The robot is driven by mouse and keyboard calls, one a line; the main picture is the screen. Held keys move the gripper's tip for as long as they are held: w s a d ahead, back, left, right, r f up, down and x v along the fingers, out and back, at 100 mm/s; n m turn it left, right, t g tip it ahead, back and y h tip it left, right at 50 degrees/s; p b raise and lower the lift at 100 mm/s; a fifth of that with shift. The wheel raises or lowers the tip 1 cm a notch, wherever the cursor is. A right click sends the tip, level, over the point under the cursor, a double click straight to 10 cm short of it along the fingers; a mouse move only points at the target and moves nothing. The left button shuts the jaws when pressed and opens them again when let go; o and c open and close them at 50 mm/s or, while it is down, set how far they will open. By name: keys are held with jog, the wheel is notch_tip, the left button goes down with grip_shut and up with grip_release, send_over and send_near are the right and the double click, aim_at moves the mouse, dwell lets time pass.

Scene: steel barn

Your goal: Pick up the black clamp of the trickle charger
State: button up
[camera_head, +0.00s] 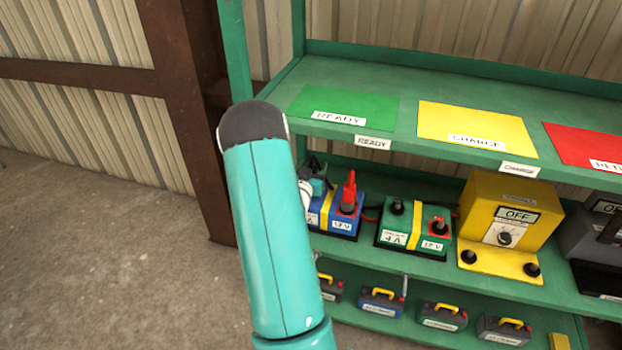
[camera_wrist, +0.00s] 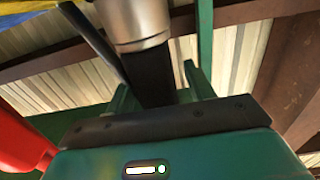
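A blue 12 V unit (camera_head: 341,221) with a yellow stripe stands on the middle shelf. An upright red clamp (camera_head: 349,192) sits on its right side. A red part also shows at the left edge of the wrist view (camera_wrist: 20,145). My gripper (camera_head: 313,165) is at the unit's left end, partly hidden behind my teal arm. In the wrist view my gripper's two green fingers (camera_wrist: 160,85) stand apart, on either side of a black piece (camera_wrist: 153,75), perhaps the black clamp. I cannot tell whether they press on it. The black clamp is not clearly visible in the head view.
A green 4 A unit (camera_head: 414,228) and a yellow charger marked OFF (camera_head: 508,222) stand to the right. Small cased batteries (camera_head: 442,316) line the bottom shelf. The upper shelf with READY (camera_head: 345,104) and CHARGE (camera_head: 476,128) mats hangs above. Open floor lies left.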

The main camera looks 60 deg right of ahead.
grip_shut()
jog(key=shift+r, duration=0.15)
